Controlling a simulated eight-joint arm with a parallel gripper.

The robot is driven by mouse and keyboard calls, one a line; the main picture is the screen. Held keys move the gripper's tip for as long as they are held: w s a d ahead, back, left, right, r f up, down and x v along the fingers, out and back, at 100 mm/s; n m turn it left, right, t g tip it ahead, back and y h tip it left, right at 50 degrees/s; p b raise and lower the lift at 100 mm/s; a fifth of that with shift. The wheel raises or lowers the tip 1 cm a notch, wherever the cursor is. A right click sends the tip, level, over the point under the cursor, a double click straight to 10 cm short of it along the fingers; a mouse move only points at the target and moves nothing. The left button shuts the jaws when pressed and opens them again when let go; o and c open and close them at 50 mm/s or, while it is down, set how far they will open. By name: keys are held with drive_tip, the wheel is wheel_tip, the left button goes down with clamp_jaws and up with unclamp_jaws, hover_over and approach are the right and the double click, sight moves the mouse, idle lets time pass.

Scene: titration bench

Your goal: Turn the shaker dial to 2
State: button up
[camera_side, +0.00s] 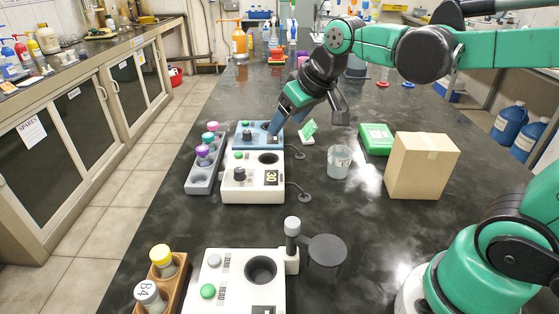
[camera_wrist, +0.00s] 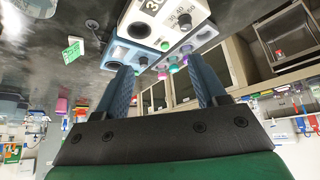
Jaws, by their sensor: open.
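Two boxy devices with dials stand one behind the other in the side view; I cannot tell by label which is the shaker. The nearer white device (camera_side: 236,196) has a dark dial (camera_side: 239,173), a round well and a display reading 30. The blue device (camera_side: 273,142) behind it has a dark dial (camera_side: 248,135) and a well. The white device's dial shows in the wrist view (camera_wrist: 185,20), with numbers beside it; its setting is unclear. My gripper (camera_side: 275,127) points down over the blue device's right side. Its blue fingers (camera_wrist: 160,66) are spread, with nothing visible between them.
A rack (camera_side: 204,178) with capped vials stands left of the devices. A beaker (camera_side: 339,161), green box (camera_side: 375,139) and cardboard box (camera_side: 422,166) stand to the right. Another white device (camera_side: 232,285) is in front. Dark bench lies clear between.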

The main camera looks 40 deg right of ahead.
drive_tip(key=w+d+f+g, duration=0.1)
drive_tip(key=w+d, duration=0.2)
drive_tip(key=w, duration=0.8)
hover_over(247, 132)
drive_tip(key=s, duration=0.3)
drive_tip(key=shift+g, duration=0.4)
drive_tip(key=f, duration=0.6)
drive_tip(key=shift+w+f, duration=0.1)
drive_tip(key=shift+w, duration=0.15)
drive_tip(key=shift+x, duration=3)
drive_tip(key=shift+c, duration=0.2)
clamp_jaws()
